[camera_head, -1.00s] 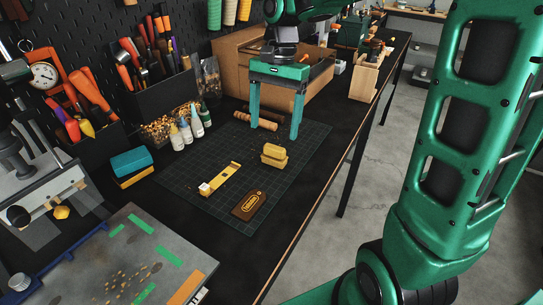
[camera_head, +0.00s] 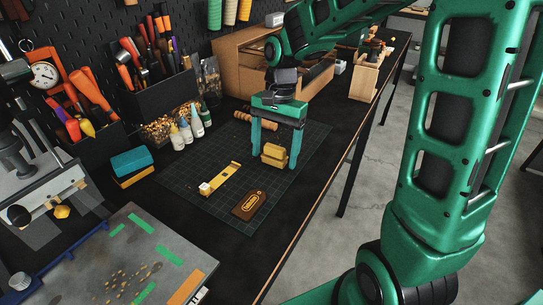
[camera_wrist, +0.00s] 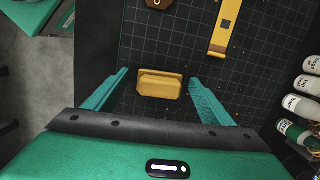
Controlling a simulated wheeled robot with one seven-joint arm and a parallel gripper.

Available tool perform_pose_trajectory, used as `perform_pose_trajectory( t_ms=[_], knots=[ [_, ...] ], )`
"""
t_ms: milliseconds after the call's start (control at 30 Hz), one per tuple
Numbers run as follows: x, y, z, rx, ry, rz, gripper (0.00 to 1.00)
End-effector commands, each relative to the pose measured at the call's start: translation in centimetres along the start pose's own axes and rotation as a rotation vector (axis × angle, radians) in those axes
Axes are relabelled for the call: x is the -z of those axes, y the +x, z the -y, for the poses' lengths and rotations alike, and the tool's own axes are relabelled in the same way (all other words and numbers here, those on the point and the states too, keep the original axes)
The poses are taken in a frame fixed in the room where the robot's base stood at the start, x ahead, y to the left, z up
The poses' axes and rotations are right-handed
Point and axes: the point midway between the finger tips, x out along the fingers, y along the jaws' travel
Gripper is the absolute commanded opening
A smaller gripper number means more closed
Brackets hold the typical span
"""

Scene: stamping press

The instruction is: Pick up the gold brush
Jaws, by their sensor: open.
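The gold brush (camera_head: 273,155), a small yellow block with a stepped top, lies on the dark cutting mat (camera_head: 180,187). My gripper (camera_head: 275,166) points down over it, with its two green fingers open, one on either side of the brush. In the wrist view the brush (camera_wrist: 160,84) sits between the open fingers (camera_wrist: 160,75), with a gap visible on both sides. I cannot tell how far the fingertips are above the mat.
A gold strip with a white end (camera_head: 220,179) and a brown leather tag (camera_head: 248,205) lie on the mat nearby. A wooden roller (camera_head: 256,120) is behind the gripper. Small bottles (camera_head: 187,131) and a teal-and-yellow block (camera_head: 132,166) stand to the left. The bench edge is to the right.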

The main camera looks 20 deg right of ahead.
Motion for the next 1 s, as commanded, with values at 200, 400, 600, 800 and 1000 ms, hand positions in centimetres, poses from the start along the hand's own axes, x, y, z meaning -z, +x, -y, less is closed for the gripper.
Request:
perform_pose_trajectory(
  t_ms=[200,400,600,800,1000],
  knots=[
    [0.0,0.0,0.0,0.000,0.000,0.000,0.36],
    [0.0,0.0,0.0,0.000,0.000,0.000,0.31],
    [0.0,-0.3,0.0,0.000,0.000,0.000,0.31],
    [-0.2,-2.1,0.0,0.001,0.000,-0.002,0.31],
    [-2.1,-4.7,0.0,0.001,-0.004,-0.002,0.31]
  ],
)
